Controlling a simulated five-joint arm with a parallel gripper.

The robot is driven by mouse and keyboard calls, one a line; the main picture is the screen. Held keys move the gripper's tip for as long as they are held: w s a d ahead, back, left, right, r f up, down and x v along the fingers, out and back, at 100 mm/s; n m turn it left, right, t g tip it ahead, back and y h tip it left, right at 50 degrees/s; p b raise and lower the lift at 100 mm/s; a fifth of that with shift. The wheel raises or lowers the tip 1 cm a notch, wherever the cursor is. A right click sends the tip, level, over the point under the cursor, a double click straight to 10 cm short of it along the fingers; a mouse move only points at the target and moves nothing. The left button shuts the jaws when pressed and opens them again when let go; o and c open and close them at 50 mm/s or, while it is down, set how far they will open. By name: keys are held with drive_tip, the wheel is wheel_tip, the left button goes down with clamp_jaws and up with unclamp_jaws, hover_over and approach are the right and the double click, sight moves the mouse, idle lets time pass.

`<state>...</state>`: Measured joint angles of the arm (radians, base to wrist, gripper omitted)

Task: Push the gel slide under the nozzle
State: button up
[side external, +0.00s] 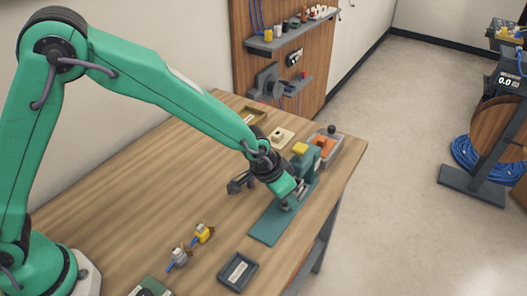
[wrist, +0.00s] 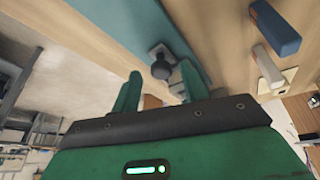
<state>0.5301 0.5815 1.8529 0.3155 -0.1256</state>
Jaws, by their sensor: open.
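A long teal base plate (side external: 265,226) lies on the table, with a teal block (side external: 313,160) topped in yellow at its far end. In the wrist view, a small light plate with a dark round knob (wrist: 161,68) sits on the teal strip (wrist: 120,18); this looks like the gel slide. My gripper (wrist: 159,88) is open, with its two green fingers apart and the knob in line with the gap between them. In the side view my gripper (side external: 290,200) is low over the base plate and partly hides it. I cannot make out the nozzle clearly.
A grey tray with orange contents (side external: 325,145) stands behind the teal block. A dark tray (side external: 238,271) and two small connectors, one yellow (side external: 202,233), lie in front. A dark stand (side external: 240,183) is left of my gripper. The table's middle left is clear.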

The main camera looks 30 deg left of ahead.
drive_tip(key=v, duration=0.7)
drive_tip(key=shift+s+r, duration=0.15)
drive_tip(key=shift+r, duration=0.2)
drive_tip(key=shift+a, duration=0.1)
drive_tip(key=s+a+r+n+t, duration=0.1)
drive_tip(key=s+a+r, duration=0.3)
drive_tip(key=a+r, duration=0.3)
drive_tip(key=s+a+r+n, duration=0.1)
drive_tip(key=s+a+r, duration=0.2)
drive_tip(key=a+r, duration=0.35)
drive_tip(key=s+a+n+y, duration=0.2)
drive_tip(key=s+a, duration=0.9)
drive_tip(key=s, duration=0.2)
drive_tip(key=shift+s+a+r+n+t, duration=0.3)
drive_tip(key=shift+s+a+r+t, duration=0.1)
drive_tip(key=shift+r, duration=0.05)
idle(0.3)
